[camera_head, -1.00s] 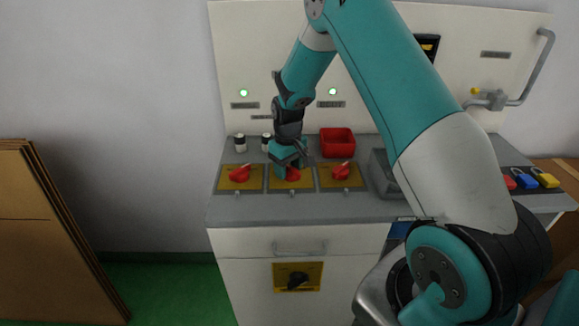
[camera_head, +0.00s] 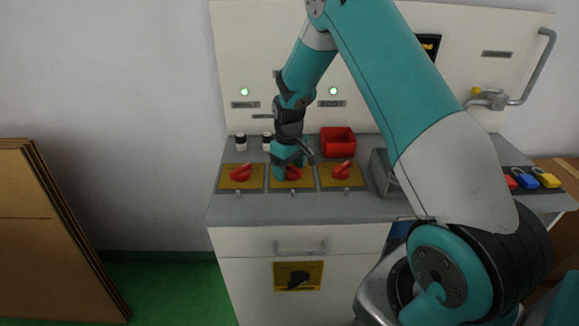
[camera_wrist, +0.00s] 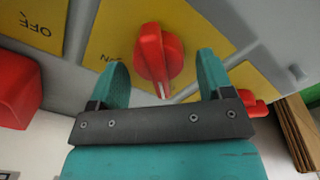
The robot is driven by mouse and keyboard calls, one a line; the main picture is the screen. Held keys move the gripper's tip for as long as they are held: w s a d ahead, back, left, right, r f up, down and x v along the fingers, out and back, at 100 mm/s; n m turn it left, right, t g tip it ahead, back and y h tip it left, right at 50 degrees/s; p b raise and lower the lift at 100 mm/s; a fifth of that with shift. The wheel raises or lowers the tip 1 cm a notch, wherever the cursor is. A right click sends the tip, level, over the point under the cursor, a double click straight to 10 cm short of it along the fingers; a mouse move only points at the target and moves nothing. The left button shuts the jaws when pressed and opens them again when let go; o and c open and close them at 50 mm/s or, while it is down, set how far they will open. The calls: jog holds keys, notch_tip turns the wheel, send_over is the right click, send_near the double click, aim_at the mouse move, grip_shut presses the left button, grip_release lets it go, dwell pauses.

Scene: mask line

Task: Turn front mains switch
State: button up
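A black switch on a yellow plate (camera_head: 298,276) is on the cabinet front below the drawer handle; its exact angle is hard to tell. On the worktop is a row of three red rotary knobs on yellow plates: left (camera_head: 241,173), middle (camera_head: 294,173) and right (camera_head: 343,171). My gripper (camera_head: 289,167) points down at the middle knob, partly hiding it. In the wrist view my gripper is open, one finger on each side of a red knob (camera_wrist: 158,58) with a white mark. Gaps show between knob and fingers; contact is not visible.
A red bin (camera_head: 337,142) and a grey box (camera_head: 384,174) stand on the worktop right of my gripper. Small black-and-white cylinders (camera_head: 241,142) stand behind the left knob. Coloured padlocks (camera_head: 527,180) lie at the right. The floor before the cabinet's left side is clear.

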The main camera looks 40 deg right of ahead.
jog(key=shift+r, duration=0.1)
notch_tip(320, 180, up, 17)
jog(key=b, duration=0.1)
dwell(0.5)
jog(key=shift+r, duration=0.1)
